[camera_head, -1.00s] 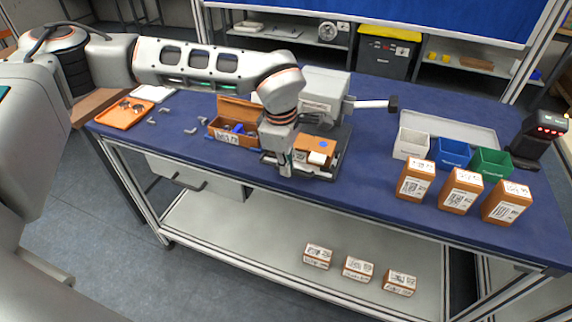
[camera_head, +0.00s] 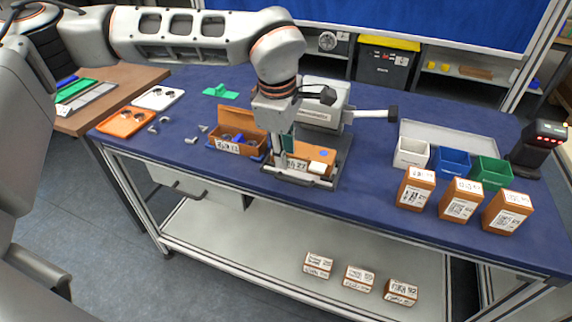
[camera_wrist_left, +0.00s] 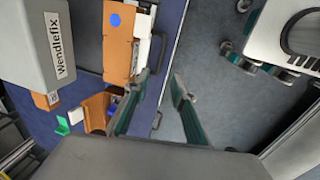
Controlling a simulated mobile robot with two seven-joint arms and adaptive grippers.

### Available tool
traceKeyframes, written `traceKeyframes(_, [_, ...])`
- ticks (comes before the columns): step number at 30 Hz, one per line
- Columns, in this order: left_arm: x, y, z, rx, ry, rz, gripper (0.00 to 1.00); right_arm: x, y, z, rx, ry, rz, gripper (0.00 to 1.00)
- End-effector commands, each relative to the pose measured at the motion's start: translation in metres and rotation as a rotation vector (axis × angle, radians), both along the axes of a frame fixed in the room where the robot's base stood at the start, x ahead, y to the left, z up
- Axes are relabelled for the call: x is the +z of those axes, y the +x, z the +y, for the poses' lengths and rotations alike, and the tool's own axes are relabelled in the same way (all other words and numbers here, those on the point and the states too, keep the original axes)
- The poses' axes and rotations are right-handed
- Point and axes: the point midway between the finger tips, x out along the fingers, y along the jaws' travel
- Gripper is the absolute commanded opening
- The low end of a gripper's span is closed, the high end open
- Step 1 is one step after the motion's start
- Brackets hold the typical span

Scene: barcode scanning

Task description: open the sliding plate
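The press machine (camera_head: 322,108) stands on the blue table. Its dark sliding plate (camera_head: 333,172) extends toward the front edge, with a bar handle (camera_head: 300,181) at its front. An orange box with a white label (camera_head: 297,164) and blue dot sits on the plate; the box also shows in the left wrist view (camera_wrist_left: 118,42). My left gripper (camera_head: 282,160) points down at the plate's front-left, partly hiding it. In the wrist view the two fingers (camera_wrist_left: 162,78) are apart with nothing between them. A dark handle (camera_wrist_left: 162,52) lies near the left fingertip; contact is unclear.
An open orange box (camera_head: 240,138) stands just left of the plate. White, blue (camera_head: 452,162) and green bins, several orange boxes (camera_head: 461,199) and a scanner (camera_head: 540,145) are at right. The machine's lever (camera_head: 372,114) sticks out right. An orange tray (camera_head: 125,122) lies at left.

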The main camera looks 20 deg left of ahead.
Motion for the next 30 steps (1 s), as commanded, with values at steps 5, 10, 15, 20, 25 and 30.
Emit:
traceKeyframes(5, [0.025,-0.004,0.0,0.0,0.0,-0.002,0.25,0.0,0.0,0.0,-0.001,0.001,0.0,0.0])
traceKeyframes(10, [0.033,-0.006,0.0,0.0,0.0,0.001,0.25,0.0,0.0,0.0,-0.001,0.001,0.0,0.0])
traceKeyframes(15, [0.034,-0.006,0.0,0.0,0.0,0.001,0.25,0.0,0.0,0.0,0.0,0.001,-0.001,0.0])
traceKeyframes(20, [0.034,-0.006,0.0,0.0,0.0,0.001,0.25,0.0,0.0,0.0,0.0,0.001,-0.001,0.0])
traceKeyframes(25, [0.031,-0.008,-0.005,-0.009,-0.011,0.006,0.25,0.0,0.0,0.001,0.0,0.002,0.0,0.0])
traceKeyframes(30, [0.007,-0.032,-0.057,-0.096,-0.149,0.064,0.25,0.0,0.0,0.001,0.0,0.003,-0.001,0.0])
